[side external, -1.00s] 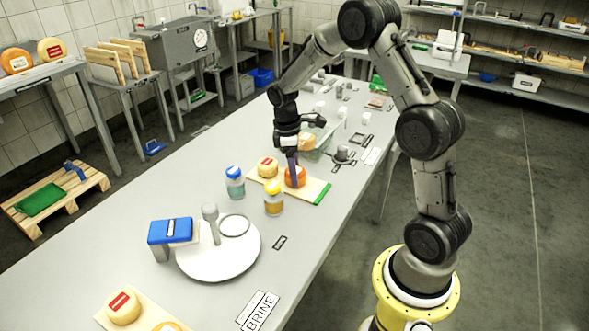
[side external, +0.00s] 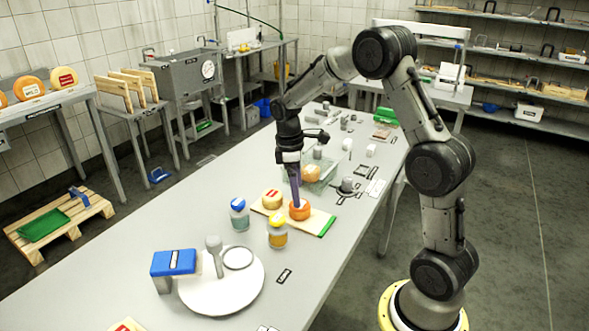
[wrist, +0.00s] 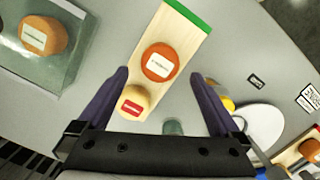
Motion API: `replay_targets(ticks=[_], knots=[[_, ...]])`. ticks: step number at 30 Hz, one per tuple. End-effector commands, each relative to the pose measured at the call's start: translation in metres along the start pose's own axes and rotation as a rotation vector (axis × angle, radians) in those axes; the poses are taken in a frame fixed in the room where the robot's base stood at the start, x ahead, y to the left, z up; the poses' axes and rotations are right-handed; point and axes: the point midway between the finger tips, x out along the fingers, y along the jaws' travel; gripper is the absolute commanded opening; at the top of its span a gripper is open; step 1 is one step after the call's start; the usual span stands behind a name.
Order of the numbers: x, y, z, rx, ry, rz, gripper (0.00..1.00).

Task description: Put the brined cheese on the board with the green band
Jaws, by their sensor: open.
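The board with the green band (side external: 322,226) lies on the long table; the band is at its right end in the side view and at the top in the wrist view (wrist: 190,10). An orange cheese wheel (side external: 299,211) with a white label lies flat on it near the band. A paler yellow wheel with a red label (side external: 272,199) sits beside it. Another orange wheel (wrist: 44,36) is in a clear tank (wrist: 75,40). The labels are too small to read. My gripper (wrist: 160,77) is open and empty above the board, fingers apart, near the orange wheel.
A blue-capped jar (side external: 239,215) and a yellow-capped jar (side external: 277,234) stand close to the board. A round white plate (side external: 225,290) with a blue-topped device (side external: 174,263) is nearer the camera. The clear tank stands just behind the board.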

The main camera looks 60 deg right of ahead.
Motion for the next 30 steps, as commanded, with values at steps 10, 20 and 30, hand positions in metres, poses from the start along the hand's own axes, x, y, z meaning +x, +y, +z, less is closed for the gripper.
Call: replay_targets(ticks=[10, 20, 30], knots=[[-0.062, 0.0, -0.001, -0.001, 0.001, 0.002, 1.0], [-0.101, -0.031, 0.008, 0.048, 0.056, 0.042, 1.0], [-0.15, -0.151, 0.067, 0.268, 0.321, 0.131, 1.0]])
